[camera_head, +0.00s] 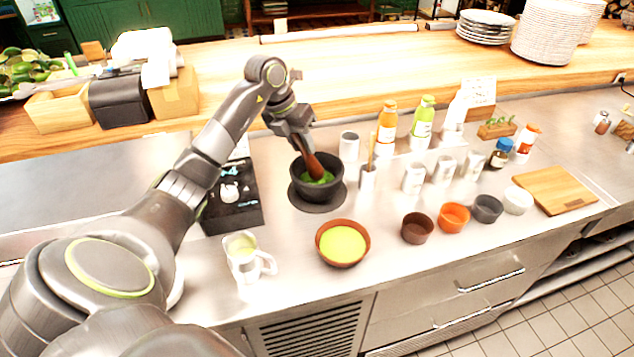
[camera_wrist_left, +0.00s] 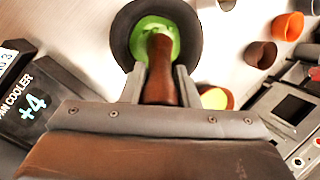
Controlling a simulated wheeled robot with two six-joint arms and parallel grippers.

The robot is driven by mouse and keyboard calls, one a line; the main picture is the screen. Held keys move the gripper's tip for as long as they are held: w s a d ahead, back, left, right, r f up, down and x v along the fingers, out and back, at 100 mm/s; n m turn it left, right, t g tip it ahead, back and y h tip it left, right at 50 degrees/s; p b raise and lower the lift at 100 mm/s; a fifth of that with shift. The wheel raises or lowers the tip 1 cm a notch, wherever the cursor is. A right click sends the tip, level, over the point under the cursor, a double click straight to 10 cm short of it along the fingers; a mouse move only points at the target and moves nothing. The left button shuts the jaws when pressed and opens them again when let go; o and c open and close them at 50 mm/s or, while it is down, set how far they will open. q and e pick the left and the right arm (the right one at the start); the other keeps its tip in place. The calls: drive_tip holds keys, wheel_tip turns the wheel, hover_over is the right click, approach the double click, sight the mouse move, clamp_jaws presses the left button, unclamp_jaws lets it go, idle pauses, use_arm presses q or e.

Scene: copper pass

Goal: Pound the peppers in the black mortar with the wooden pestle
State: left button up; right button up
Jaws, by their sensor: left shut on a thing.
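The black mortar (camera_head: 303,190) stands on a dark round mat (camera_head: 330,204) on the steel counter. Green peppers (camera_head: 322,178) lie in its bowl; they also show in the left wrist view (camera_wrist_left: 150,24). My left gripper (camera_head: 303,144) is above the mortar, shut on the brown wooden pestle (camera_head: 312,164). The pestle is tilted, and its lower end is inside the mortar among the green. In the left wrist view the pestle (camera_wrist_left: 159,70) runs from between the fingers into the mortar (camera_wrist_left: 121,38). The exact contact at its tip is hidden. My right gripper is not seen.
A black cooler box (camera_head: 232,217) is left of the mortar. A white mug (camera_head: 243,260) and a brown bowl of yellow-green liquid (camera_head: 331,258) stand in front. White cups, bottles and small bowls (camera_head: 417,229) are to the right. A wooden board (camera_head: 556,191) lies far right.

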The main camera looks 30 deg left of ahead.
use_arm(q)
wheel_tip(320, 180, down, 2)
drive_tip(key=shift+f+b, duration=0.15)
drive_tip(key=shift+b, duration=0.55)
drive_tip(key=shift+r+p, duration=0.95)
drive_tip(key=shift+r, duration=0.7)
wheel_tip(320, 180, up, 9)
drive_tip(key=p, duration=0.5)
